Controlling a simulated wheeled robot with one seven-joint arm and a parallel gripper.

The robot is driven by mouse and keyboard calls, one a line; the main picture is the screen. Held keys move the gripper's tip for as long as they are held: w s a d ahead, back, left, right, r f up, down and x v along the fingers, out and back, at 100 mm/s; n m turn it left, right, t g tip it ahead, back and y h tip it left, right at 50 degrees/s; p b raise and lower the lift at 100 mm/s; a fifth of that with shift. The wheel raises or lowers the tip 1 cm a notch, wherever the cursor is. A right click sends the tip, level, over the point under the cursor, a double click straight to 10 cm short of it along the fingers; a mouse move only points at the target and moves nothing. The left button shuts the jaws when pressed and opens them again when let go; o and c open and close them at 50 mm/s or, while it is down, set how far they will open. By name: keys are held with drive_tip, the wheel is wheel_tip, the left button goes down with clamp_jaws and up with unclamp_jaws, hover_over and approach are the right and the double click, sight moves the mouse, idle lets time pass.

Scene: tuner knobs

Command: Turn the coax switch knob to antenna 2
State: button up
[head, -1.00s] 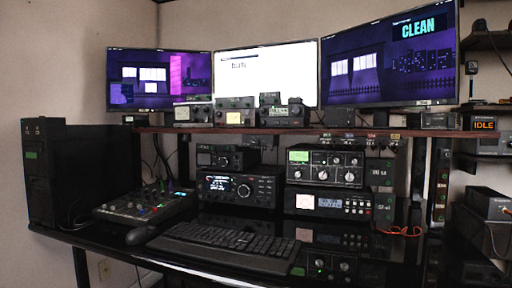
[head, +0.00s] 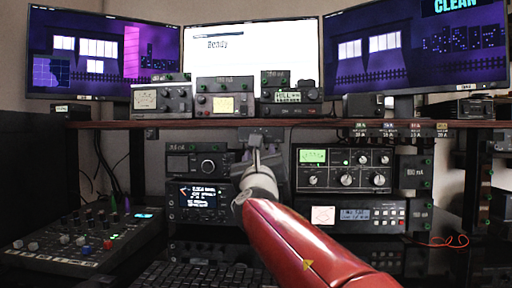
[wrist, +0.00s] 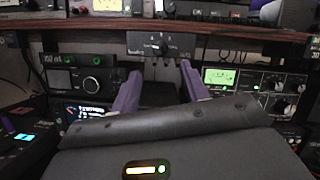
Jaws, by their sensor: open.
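The coax switch (wrist: 160,45) is a small dark box mounted under the shelf, with a small round knob (wrist: 157,46) on its front. Its labels are too small to read, and I cannot tell which antenna the knob points at. In the head view the switch box (head: 270,132) shows just above my gripper (head: 255,152), which hides most of its front. My gripper in the wrist view (wrist: 159,72) is open and empty. Its two purple fingers stand apart, below and in front of the switch, with the knob centred between them. They appear clear of it.
The wooden shelf (head: 225,123) runs above. A radio with a big knob (head: 208,165) is left of my gripper and a tuner with a green meter (head: 345,170) is right. A mixer (head: 85,240) sits front left. Monitors and small meter boxes stand above the shelf.

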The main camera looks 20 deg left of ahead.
drive_tip(key=p+x, duration=0.3)
drive_tip(key=x, duration=0.4)
drive_tip(key=shift+w+r+p, duration=0.25)
drive_tip(key=shift+p, duration=0.15)
drive_tip(key=shift+a, duration=0.1)
drive_tip(key=shift+c, duration=0.3)
drive_tip(key=c, duration=0.9)
